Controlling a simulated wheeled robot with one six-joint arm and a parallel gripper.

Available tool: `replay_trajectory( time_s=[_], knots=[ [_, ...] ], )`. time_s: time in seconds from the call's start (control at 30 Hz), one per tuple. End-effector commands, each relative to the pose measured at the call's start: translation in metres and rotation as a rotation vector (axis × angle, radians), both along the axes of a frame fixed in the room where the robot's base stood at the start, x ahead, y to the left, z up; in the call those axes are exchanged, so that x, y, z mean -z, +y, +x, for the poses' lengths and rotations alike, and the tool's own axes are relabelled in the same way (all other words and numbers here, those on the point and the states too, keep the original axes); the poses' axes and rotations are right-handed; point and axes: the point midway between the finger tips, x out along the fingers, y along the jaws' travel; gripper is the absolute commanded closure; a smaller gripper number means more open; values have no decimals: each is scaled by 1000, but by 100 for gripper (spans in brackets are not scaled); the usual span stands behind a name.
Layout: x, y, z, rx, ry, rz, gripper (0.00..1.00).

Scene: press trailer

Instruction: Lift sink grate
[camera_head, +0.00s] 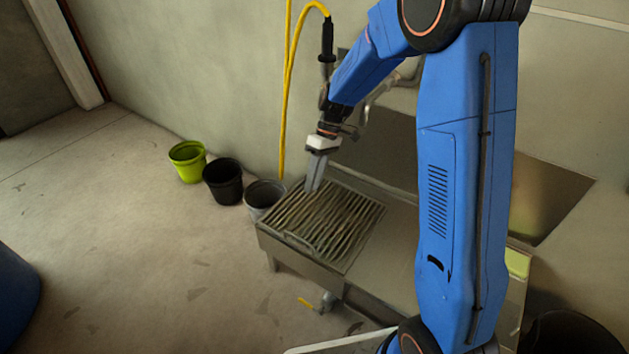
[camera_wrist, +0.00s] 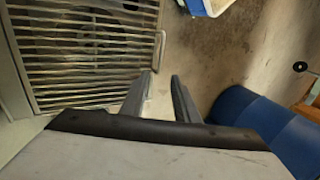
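The sink grate (camera_head: 335,232), a metal frame with parallel bars, lies flat on the low steel sink (camera_head: 293,262). In the wrist view the grate (camera_wrist: 85,60) fills the upper left, with a thin loop handle (camera_wrist: 161,46) on its right edge. My gripper (camera_head: 312,189) points down and appears over the grate's far left part in the head view. In the wrist view my gripper (camera_wrist: 162,76) has its two fingers apart with nothing between them. The fingertips appear just below the handle in that picture; I cannot tell their height above it.
Green (camera_head: 187,160), black (camera_head: 223,181) and grey (camera_head: 264,196) buckets stand left of the sink by the wall. A yellow hose (camera_head: 286,90) hangs behind. A blue barrel (camera_wrist: 250,110) shows in the wrist view. The floor at left is mostly free.

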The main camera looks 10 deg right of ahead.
Motion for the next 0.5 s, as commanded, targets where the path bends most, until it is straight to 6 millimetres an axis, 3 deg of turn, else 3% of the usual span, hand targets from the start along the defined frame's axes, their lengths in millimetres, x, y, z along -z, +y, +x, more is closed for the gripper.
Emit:
replay_trajectory(
  time_s=[0.17,0.5],
  knots=[
    [-7,0,0,0,-1,1,72],
    [-61,0,1,0,-3,2,72]
  ],
)
